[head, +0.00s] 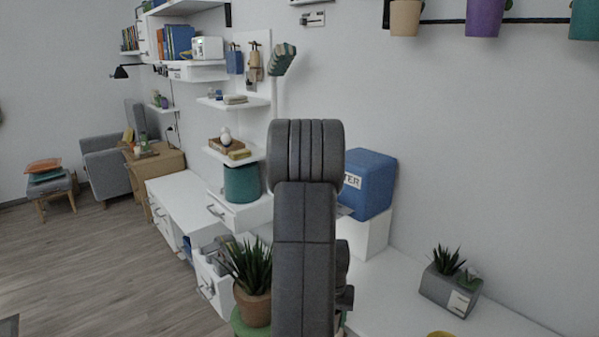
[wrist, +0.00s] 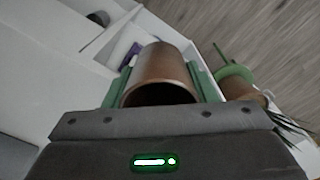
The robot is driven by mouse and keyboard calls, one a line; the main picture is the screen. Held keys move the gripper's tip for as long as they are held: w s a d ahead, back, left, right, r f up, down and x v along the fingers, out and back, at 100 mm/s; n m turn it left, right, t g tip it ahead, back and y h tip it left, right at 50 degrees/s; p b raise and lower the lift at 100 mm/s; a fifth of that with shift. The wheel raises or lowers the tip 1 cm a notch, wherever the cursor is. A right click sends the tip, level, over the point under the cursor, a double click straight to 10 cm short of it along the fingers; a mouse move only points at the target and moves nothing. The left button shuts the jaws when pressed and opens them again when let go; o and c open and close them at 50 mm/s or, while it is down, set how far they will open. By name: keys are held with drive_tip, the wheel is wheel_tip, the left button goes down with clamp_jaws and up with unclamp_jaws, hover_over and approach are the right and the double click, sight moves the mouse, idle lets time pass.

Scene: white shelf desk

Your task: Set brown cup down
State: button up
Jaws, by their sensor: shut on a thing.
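The brown cup (wrist: 160,75) is in the middle of the wrist view, its dark open mouth facing the camera. My gripper (wrist: 162,82) is shut on it, with one green finger along each side of the cup. What lies directly under the cup is hidden, so I cannot tell whether it touches anything. In the head view my grey arm stands in front, and neither the cup nor the fingers can be made out.
A white desk (head: 400,292) runs to the right, bearing a grey planter (head: 450,288). A blue box (head: 370,184) stands behind my arm. A potted plant (head: 254,304) is low at the left, near an open white drawer (head: 211,288). Wooden floor lies farther left.

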drive_tip(key=w+a+f+n+p, duration=0.1)
drive_tip(key=w+a+f, duration=0.3)
drive_tip(key=a, duration=0.4)
drive_tip(key=shift+w+f+n, duration=0.25)
drive_tip(key=shift+w+n, duration=0.25)
drive_tip(key=shift+w, duration=0.15)
drive_tip(key=shift+s, duration=0.1)
